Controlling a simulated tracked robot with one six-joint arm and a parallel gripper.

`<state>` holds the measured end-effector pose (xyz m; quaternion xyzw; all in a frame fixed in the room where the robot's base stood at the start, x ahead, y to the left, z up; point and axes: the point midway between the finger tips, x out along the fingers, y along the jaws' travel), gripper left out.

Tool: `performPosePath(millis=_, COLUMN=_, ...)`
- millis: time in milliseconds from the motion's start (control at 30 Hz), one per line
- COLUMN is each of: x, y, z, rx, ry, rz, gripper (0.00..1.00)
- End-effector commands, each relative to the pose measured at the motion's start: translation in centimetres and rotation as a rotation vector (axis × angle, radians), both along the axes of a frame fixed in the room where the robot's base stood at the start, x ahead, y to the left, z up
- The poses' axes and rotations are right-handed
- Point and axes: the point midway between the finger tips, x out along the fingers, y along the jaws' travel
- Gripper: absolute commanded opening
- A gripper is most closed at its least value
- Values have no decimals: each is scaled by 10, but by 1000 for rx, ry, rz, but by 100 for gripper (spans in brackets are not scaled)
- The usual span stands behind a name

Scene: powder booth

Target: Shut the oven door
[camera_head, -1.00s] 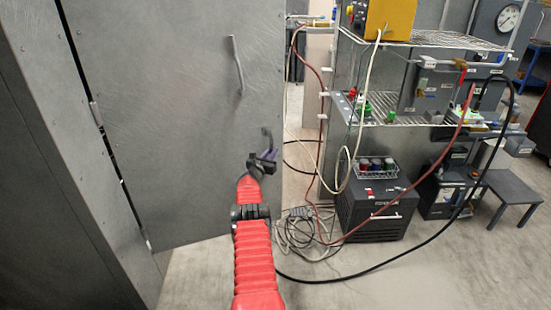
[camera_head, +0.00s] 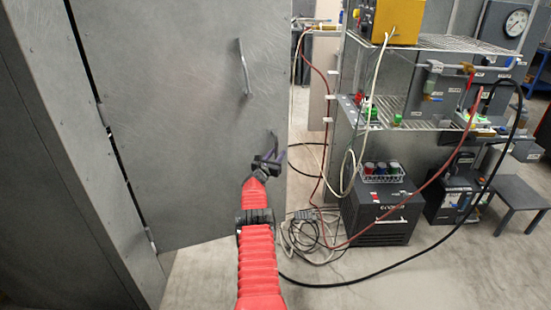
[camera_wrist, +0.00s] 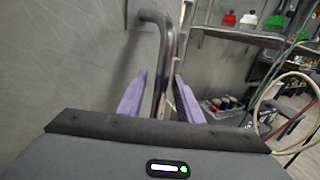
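The oven door (camera_head: 180,110) is a large grey metal panel, ajar, with a dark gap along its hinged left edge. It carries an upper bar handle (camera_head: 244,68) and a lower bent handle (camera_head: 273,140) near its free edge. My gripper (camera_head: 268,160) is at the lower handle. In the wrist view, the bent handle (camera_wrist: 165,50) runs down between the two purple fingers of my gripper (camera_wrist: 160,98). The fingers are apart, with space showing on both sides of the bar. The handle's lower end is hidden behind my gripper's body.
A grey wall panel (camera_head: 60,130) stands left of the door. On the right are a wire shelf rack (camera_head: 420,120), a black box (camera_head: 382,215) and a small grey stool (camera_head: 512,192). Cables (camera_head: 310,235) lie on the floor right of my arm.

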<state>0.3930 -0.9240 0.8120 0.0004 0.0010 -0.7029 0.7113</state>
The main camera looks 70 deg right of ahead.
Motion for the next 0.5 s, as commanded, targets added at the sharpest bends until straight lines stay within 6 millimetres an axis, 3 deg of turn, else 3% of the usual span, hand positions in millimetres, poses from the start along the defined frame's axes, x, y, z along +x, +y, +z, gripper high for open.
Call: performPosePath(millis=500, x=0, y=10, z=0, rx=0, ry=0, rz=-3, gripper=32)
